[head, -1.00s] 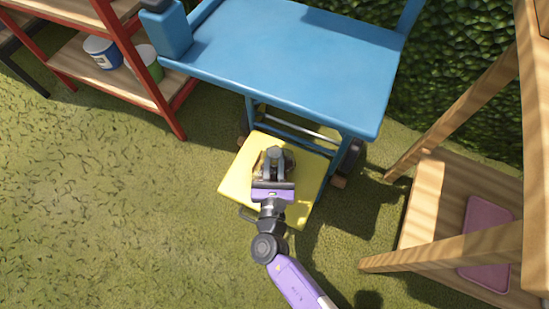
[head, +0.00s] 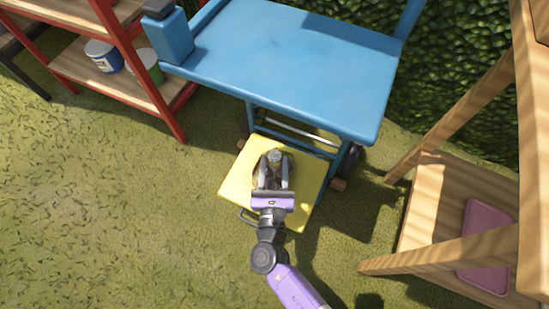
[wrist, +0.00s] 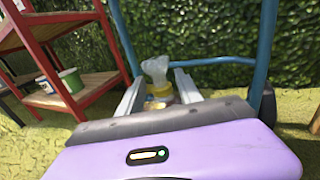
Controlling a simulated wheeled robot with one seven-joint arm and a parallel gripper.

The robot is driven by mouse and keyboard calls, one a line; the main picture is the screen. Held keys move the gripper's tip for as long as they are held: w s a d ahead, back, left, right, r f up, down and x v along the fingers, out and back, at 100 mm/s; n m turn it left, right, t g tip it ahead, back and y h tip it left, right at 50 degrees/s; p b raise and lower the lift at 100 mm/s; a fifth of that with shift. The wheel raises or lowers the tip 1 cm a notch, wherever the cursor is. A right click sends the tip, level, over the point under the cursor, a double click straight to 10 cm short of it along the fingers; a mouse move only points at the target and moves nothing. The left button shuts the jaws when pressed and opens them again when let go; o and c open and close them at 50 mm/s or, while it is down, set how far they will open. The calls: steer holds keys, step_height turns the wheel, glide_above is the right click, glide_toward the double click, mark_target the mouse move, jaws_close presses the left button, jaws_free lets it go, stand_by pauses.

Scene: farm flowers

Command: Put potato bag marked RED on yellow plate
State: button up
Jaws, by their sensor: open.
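The yellow plate (head: 307,188) is a flat square at the foot of the blue cart. My gripper (head: 273,163) is above it, with its fingers spread apart. A small bag (wrist: 158,88) with a pale, gathered top and a yellowish lower part stands upright between the fingertips in the wrist view. In the head view it is mostly hidden by my gripper. I cannot read any RED marking on it. In the wrist view my gripper (wrist: 160,93) shows a finger on each side of the bag, and its base is hidden behind the palm.
The blue cart (head: 300,55) overhangs the plate's far side. A red-framed shelf (head: 125,85) with a blue can (head: 103,56) and a green can (head: 147,66) stands at left. A wooden stand (head: 430,190) with a pink plate (head: 484,245) is at right. Grass at left is clear.

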steer(key=s+p, duration=0.2)
steer(key=s, duration=0.8)
steer(key=shift+s+d, duration=0.25)
